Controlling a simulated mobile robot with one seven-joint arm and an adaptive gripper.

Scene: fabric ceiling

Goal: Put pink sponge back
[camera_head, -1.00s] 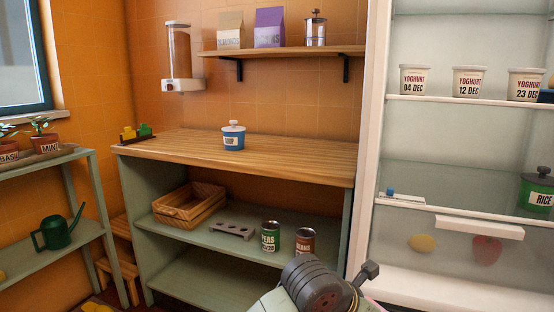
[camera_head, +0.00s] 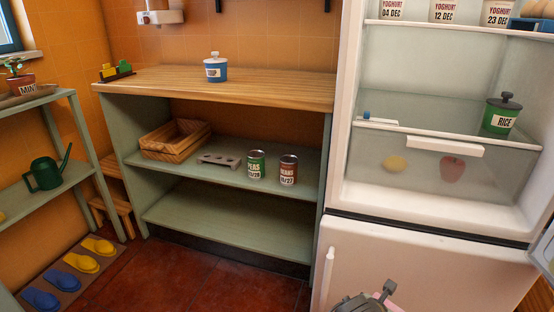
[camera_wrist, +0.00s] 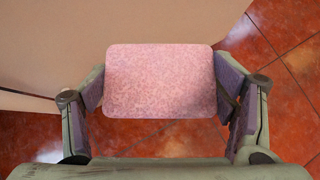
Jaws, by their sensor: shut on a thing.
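The pink sponge (camera_wrist: 160,82) is a rounded block in the middle of the wrist view. My gripper (camera_wrist: 160,95) is shut on it, with one finger pad at each side. In the head view only the top of my wrist shows at the bottom edge, with a bit of pink beside it. A small dark holder (camera_head: 118,75) with yellow and green blocks, which look like sponges, sits on the left end of the wooden counter (camera_head: 270,90). My gripper is far from it, low in front of the fridge.
A blue pot (camera_head: 215,70) stands on the counter. The shelf below holds a wooden crate (camera_head: 175,140), a grey holed rack (camera_head: 219,160) and two cans. The fridge (camera_head: 420,262) stands at right with its upper part open. Red floor lies clear before the shelves.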

